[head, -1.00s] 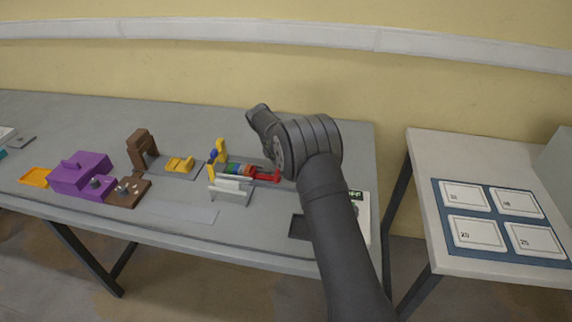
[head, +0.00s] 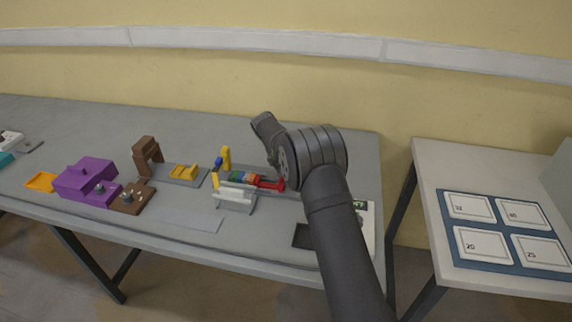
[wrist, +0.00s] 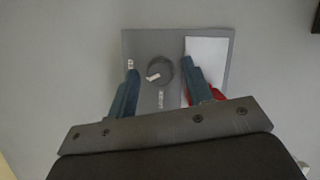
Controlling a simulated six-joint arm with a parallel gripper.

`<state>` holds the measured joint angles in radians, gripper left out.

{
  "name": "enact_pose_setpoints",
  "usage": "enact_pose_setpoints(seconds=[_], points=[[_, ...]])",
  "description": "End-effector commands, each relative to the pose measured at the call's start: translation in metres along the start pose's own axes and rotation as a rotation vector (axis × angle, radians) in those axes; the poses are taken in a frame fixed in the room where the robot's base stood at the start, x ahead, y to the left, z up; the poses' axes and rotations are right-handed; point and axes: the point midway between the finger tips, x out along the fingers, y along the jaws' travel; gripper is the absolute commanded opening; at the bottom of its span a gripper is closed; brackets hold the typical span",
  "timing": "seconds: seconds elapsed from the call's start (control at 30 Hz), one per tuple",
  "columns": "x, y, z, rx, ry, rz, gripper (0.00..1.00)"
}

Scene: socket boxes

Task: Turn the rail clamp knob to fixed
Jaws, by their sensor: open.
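In the wrist view a round grey knob (wrist: 158,72) with a white pointer mark sits on a grey plate (wrist: 138,40). The pointer slants toward the lower left. Small white labels lie left of the knob and below it; I cannot read them surely. My gripper (wrist: 160,66) is open, its two blue-grey fingers on either side of the knob in the picture. I see no contact, and the height above the plate is unclear. In the head view my wrist and arm hide the fingers, and I cannot make out the knob.
In the wrist view a white panel (wrist: 206,60) lies right of the knob, with a red part (wrist: 216,94) beside the right finger. In the head view a white rack (head: 235,198), brown arch (head: 146,154) and purple box (head: 85,178) stand left of my arm.

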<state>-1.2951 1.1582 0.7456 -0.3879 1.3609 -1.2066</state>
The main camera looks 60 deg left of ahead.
Motion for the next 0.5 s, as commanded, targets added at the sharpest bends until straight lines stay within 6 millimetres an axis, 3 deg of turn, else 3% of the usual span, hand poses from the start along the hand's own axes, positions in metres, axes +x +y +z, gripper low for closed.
enact_pose_setpoints(seconds=[0.17, 0.5], points=[[-0.025, 0.001, 0.000, 0.001, 0.001, 0.005, 0.46], [-0.107, 0.001, -0.001, 0.000, 0.001, 0.004, 0.46]])
